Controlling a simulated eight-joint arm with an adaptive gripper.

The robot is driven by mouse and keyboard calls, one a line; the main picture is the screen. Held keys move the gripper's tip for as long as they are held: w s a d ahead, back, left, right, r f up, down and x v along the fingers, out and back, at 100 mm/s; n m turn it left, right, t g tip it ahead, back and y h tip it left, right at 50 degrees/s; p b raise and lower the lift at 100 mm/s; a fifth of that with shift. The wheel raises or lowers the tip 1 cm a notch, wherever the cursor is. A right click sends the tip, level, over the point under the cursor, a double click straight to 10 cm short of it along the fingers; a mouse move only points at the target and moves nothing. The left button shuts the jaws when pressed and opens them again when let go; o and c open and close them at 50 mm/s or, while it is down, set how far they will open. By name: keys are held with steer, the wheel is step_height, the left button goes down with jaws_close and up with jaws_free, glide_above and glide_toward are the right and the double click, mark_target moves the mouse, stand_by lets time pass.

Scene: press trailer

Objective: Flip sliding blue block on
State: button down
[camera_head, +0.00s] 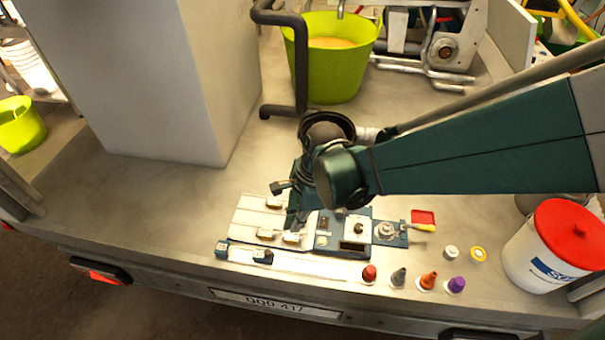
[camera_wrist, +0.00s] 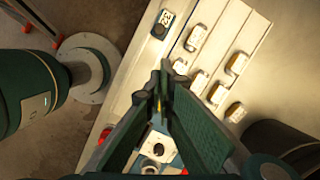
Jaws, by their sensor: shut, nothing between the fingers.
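A long white rail (camera_head: 310,265) runs along the front edge of the trailer bed. I cannot tell for sure which one slides. A blue-edged piece with a pale label (camera_wrist: 163,24) shows at the rail's far end in the wrist view. My gripper (camera_head: 292,224) is shut and empty, pointing down over the panel, behind and right of the second block. Its fingertips (camera_wrist: 163,80) hide part of the rail in the wrist view.
White switches (camera_wrist: 237,64) sit on the pale plate beside the rail. A blue control panel (camera_head: 340,230) lies to the right. Coloured knobs, including a red one (camera_head: 369,273), line the front right. A white tub (camera_head: 555,250) with a red lid stands at far right.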

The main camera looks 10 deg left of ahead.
steer(key=shift+d+r, duration=0.15)
steer(key=shift+r, duration=0.55)
steer(key=shift+w+d+r, duration=0.1)
steer(key=d+r+n+t+h, duration=0.1)
steer(key=d+r+n+t, duration=0.3)
steer(key=d, duration=1.1)
steer(key=s+d+r+n+t+h, duration=0.1)
steer(key=d+r+n+t, duration=0.3)
steer(key=d+r+n, duration=0.4)
steer(key=shift+d+r+n, duration=0.3)
steer(key=shift+d+r, duration=2.3)
steer(key=shift+d, duration=1.7)
steer(key=shift+s, duration=0.1)
